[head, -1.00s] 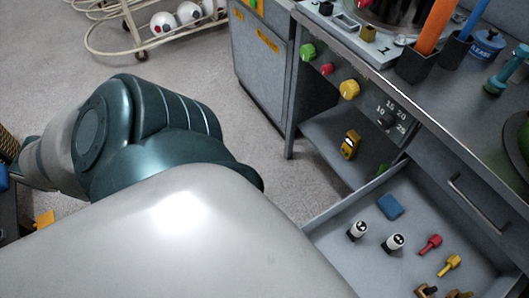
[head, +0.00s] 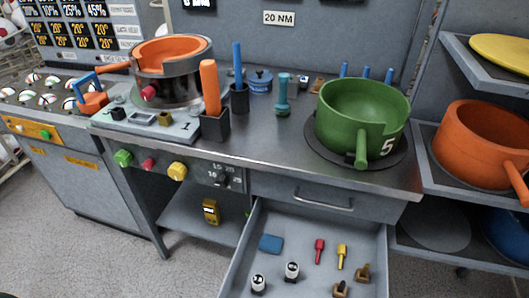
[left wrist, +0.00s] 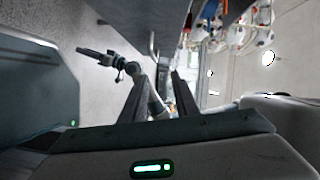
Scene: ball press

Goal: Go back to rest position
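My left gripper (left wrist: 160,100) shows only in the left wrist view. Its two dark fingers stand apart with a clear gap between them, and nothing is held there. A dark jointed arm shape (left wrist: 122,66) shows beyond the fingers; it looks like my other arm, too small to tell its finger state. Neither gripper is in the head view. No arm covers the workbench (head: 280,150) there.
A drawer (head: 378,262) stands open below the bench, with small pegs and a blue block (head: 270,243) in it. A green pot (head: 362,105) and an orange pot (head: 172,52) stand on top. Shelves with another orange pot (head: 480,140) are at right. Grey floor lies in front.

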